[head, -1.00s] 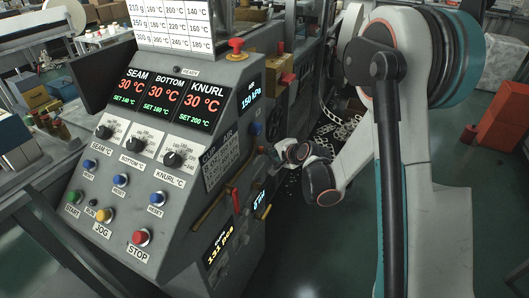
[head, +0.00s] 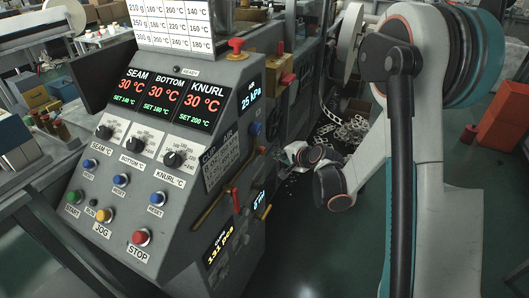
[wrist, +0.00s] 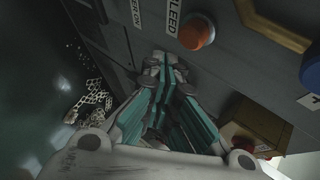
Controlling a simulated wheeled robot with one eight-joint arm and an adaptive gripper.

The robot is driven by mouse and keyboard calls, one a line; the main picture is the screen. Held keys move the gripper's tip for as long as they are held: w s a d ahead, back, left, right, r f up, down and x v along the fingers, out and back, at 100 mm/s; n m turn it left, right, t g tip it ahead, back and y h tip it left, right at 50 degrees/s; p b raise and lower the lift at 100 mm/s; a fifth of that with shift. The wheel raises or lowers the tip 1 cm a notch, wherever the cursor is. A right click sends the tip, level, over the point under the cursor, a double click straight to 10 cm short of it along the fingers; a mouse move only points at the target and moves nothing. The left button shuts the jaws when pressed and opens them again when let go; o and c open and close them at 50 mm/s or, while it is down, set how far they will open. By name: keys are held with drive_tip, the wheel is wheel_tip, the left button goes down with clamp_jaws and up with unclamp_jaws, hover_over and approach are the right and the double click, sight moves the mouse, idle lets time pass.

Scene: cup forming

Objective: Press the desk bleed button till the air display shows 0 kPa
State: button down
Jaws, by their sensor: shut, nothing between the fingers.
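The air display (head: 250,96) on the console's right side reads 25 kPa in the head view. The orange round bleed button (wrist: 196,33) shows in the wrist view, beside a label (wrist: 175,18) partly cut off that reads "LEED". My gripper (wrist: 165,62) is shut and empty. Its fingertips are near the panel, below and left of the button in the wrist view, and appear apart from it. In the head view my wrist is right of the console side, and the fingertips are hard to make out.
The console front (head: 150,150) carries heater displays, knobs and several buttons, including a red stop button (head: 141,237). A yellow bar (wrist: 272,25) and a blue knob (wrist: 312,68) stick out right of the bleed button.

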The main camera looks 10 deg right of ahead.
drive_tip(key=s+d, duration=0.2)
drive_tip(key=d, duration=0.1)
idle(0.9)
drive_tip(key=s+a+r+n+g+h, duration=0.3)
drive_tip(key=s+r+n, duration=0.6)
drive_tip(key=s+r, duration=0.95)
drive_tip(key=s+f+n+g+h, duration=0.1)
drive_tip(key=s+n, duration=0.2)
drive_tip(key=s, duration=1.1)
drive_tip(key=shift+s+d+f+n, duration=0.25)
drive_tip(key=shift+d+f+n, duration=0.05)
drive_tip(key=shift+d, duration=0.1)
